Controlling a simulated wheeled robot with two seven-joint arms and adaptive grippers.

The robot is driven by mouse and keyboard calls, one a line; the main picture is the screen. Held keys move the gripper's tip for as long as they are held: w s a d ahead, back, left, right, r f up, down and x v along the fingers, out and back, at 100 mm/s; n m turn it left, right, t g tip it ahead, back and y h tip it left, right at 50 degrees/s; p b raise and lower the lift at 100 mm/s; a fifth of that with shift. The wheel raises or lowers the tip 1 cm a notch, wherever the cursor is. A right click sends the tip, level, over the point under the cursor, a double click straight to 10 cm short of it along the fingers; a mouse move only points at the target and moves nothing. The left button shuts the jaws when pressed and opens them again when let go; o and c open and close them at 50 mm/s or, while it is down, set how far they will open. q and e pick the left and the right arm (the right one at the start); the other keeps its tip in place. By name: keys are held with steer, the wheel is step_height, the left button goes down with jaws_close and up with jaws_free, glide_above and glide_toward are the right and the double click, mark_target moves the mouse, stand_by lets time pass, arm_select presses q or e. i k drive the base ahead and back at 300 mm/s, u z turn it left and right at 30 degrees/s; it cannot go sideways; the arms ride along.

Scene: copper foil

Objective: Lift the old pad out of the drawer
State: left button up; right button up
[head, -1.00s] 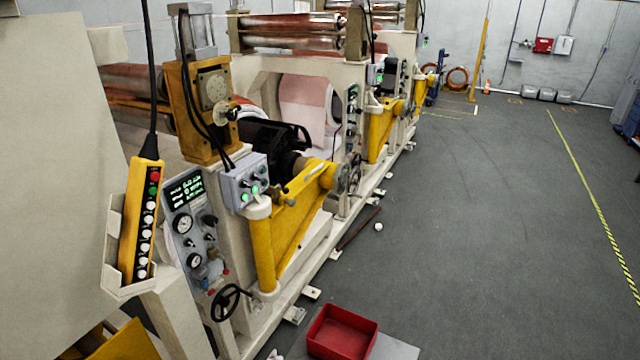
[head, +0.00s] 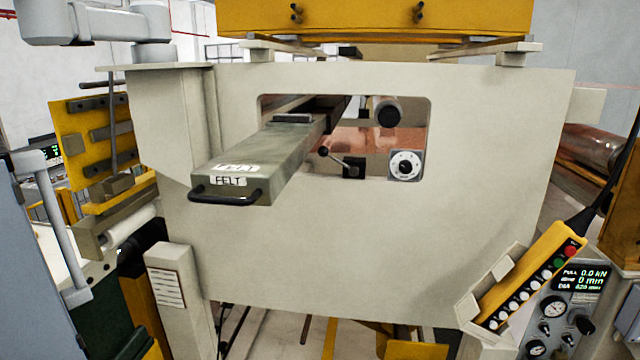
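A long grey-green drawer (head: 240,165) sticks out toward me through the opening in a cream machine panel. Its front bears a white label reading FELT and a black bar handle (head: 226,196). A second label lies on its top near the front. A small dark grey block (head: 292,118) sits on top toward the back, near the opening. I cannot tell whether the flat top surface is the old pad or part of the drawer. Neither of my grippers is in view.
The cream panel (head: 330,240) surrounds the opening, where a dial (head: 405,165), a small lever and a dark roller end show. A yellow button pendant (head: 530,275) and a gauge panel stand at lower right. A yellow beam (head: 375,22) crosses the top.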

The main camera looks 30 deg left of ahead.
mark_target(287, 118)
steer(key=k, duration=0.5)
steer(key=u, duration=1.25)
steer(key=i, duration=0.45)
steer(key=z, duration=0.15)
